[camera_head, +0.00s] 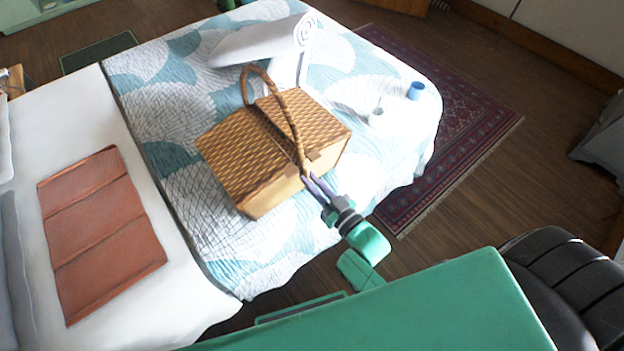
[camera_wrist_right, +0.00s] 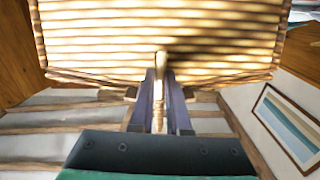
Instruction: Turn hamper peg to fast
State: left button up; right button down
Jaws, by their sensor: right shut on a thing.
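The wicker hamper (camera_head: 240,155) stands on the bed with its two lids down and its looped handle (camera_head: 290,118) upright over the middle. In the right wrist view the woven side of the hamper (camera_wrist_right: 100,40) fills the upper part. My right gripper (camera_head: 307,179) is at the hamper's near side, below the foot of the handle. In the wrist view its fingers (camera_wrist_right: 160,95) are closed on a small wooden peg (camera_wrist_right: 160,62) at the hamper's front. The fingers hide most of the peg, so its exact turn is hard to tell. My left gripper is not in view.
The bed has a patterned quilt (camera_head: 180,100). A rolled white towel (camera_head: 265,40) lies behind the hamper. A folded terracotta blanket (camera_head: 100,232) lies at left. Floor and a rug (camera_head: 470,125) are right.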

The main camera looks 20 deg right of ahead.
jog(key=shift+n, duration=0.6)
jog(key=c, duration=0.9)
grip_release()
jog(key=b+v, duration=0.1)
jog(key=v, duration=1.3)
jog(key=shift+s+f+b, duration=0.1)
jog(key=shift+s+b, duration=0.2)
jog(key=shift+f, duration=0.1)
